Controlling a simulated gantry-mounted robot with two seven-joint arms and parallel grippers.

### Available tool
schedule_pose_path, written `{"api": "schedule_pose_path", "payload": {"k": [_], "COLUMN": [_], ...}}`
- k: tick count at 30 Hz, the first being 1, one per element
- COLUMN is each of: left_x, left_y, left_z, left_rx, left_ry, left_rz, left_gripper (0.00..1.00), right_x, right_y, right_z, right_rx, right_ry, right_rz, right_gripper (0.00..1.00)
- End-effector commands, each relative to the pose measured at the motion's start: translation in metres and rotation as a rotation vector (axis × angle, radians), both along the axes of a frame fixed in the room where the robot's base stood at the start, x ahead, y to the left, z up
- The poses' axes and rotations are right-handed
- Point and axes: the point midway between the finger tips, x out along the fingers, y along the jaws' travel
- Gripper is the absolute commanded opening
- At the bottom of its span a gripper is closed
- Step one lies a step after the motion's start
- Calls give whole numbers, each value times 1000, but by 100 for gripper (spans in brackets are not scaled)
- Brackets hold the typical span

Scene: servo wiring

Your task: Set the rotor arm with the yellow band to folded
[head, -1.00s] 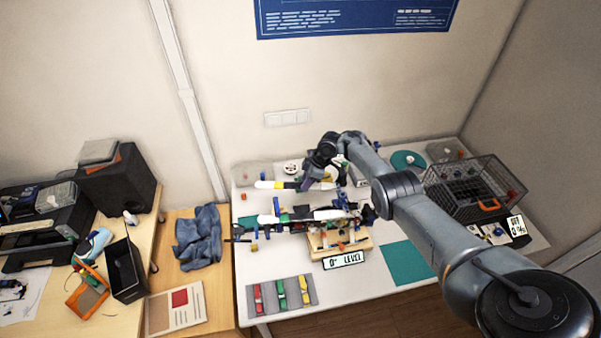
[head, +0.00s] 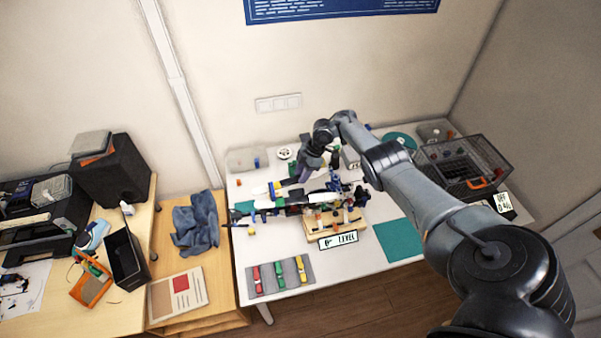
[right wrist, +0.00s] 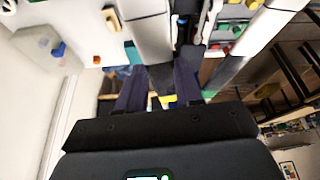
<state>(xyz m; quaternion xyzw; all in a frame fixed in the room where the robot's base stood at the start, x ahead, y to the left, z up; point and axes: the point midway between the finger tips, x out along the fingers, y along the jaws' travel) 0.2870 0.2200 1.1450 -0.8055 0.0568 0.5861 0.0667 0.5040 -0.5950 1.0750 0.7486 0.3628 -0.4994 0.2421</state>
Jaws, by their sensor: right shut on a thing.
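The drone-like frame (head: 322,197) lies across a wooden stand on the white table, with several coloured parts along it. A white rotor arm with a yellow band (head: 277,191) shows at its back left, close beside the frame. My right gripper (head: 296,181) reaches down from behind to this arm and is shut on it. In the right wrist view, the dark fingers (right wrist: 160,92) close around a piece with yellow (right wrist: 168,101) between them. The fingers hide part of the arm, and its hinge is not clear. My left gripper is not in view.
A wire basket (head: 465,163) stands at the right. A level sign (head: 338,240) is in front of the stand. A grey mat (head: 281,277) with red, green and yellow pieces lies front left. A teal mat (head: 398,240) lies clear at front right.

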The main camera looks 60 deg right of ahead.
Motion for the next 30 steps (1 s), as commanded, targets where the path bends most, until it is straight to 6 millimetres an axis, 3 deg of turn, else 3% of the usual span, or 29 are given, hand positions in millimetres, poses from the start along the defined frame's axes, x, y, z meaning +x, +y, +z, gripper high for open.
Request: {"api": "schedule_pose_path", "payload": {"k": [4,5,9,20,30], "left_x": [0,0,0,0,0], "left_y": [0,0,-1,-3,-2], "left_z": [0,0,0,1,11], "left_rx": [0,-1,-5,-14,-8], "left_ry": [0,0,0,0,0], "left_rz": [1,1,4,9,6], "left_gripper": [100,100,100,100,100], "right_x": [-1,-1,-1,-1,-11], "right_y": [-1,-1,-1,-1,-16], "right_z": [0,0,0,3,45], "right_rx": [-1,-1,-1,-1,-6], "right_ry": [2,2,2,0,-1], "right_rz": [0,0,-1,0,-1], "right_gripper": [0,40,61,62,62]}}
